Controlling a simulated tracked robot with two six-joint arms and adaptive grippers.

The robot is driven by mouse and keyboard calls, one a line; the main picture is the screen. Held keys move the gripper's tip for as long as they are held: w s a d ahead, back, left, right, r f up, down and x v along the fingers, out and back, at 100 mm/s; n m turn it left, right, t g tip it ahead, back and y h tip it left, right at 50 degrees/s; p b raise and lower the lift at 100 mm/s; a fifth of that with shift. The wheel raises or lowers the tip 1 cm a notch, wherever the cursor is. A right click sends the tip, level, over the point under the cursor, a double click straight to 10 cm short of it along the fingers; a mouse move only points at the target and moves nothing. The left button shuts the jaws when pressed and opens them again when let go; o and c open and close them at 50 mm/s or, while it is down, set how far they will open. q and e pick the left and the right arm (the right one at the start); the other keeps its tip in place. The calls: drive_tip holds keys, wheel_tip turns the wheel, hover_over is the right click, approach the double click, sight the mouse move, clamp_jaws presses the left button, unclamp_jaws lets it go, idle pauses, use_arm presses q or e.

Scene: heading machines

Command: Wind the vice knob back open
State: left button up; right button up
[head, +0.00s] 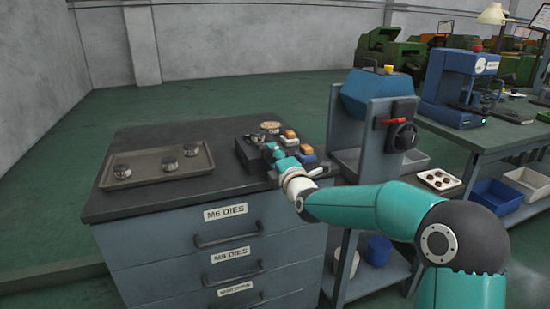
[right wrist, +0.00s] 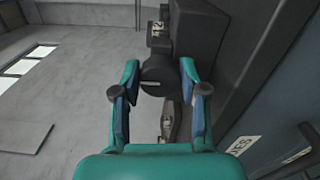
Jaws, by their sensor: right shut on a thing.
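The vice knob (right wrist: 163,74) is a dark round disc on the side of a dark grey block, the vice (right wrist: 195,32). In the right wrist view it sits between the two teal and blue fingers of my right gripper (right wrist: 160,92), which is shut on it. In the head view the dark vice (head: 248,157) stands on the cabinet top near its right end, and my right gripper (head: 272,152) reaches it from the right. The knob is hidden there by the gripper. My left gripper is not in view.
A grey tray (head: 145,183) with three round metal dies lies left on the cabinet top (head: 215,178). Small tan and blue pieces (head: 307,153) sit close to my right gripper. A blue and grey machine (head: 372,125) with a red lever stands to the right.

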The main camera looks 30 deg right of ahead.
drive_tip(key=shift+a+f, duration=0.2)
drive_tip(key=shift+f, duration=0.15)
drive_tip(key=o, duration=1.1)
drive_tip(key=shift+r, duration=0.1)
drive_tip(key=shift+o, duration=0.2)
drive_tip(key=shift+r, duration=0.1)
drive_tip(key=shift+d, duration=0.1)
drive_tip(key=shift+s, duration=0.1)
drive_tip(key=shift+s, duration=0.25)
drive_tip(key=v, duration=1.1)
drive_tip(key=shift+s, duration=0.1)
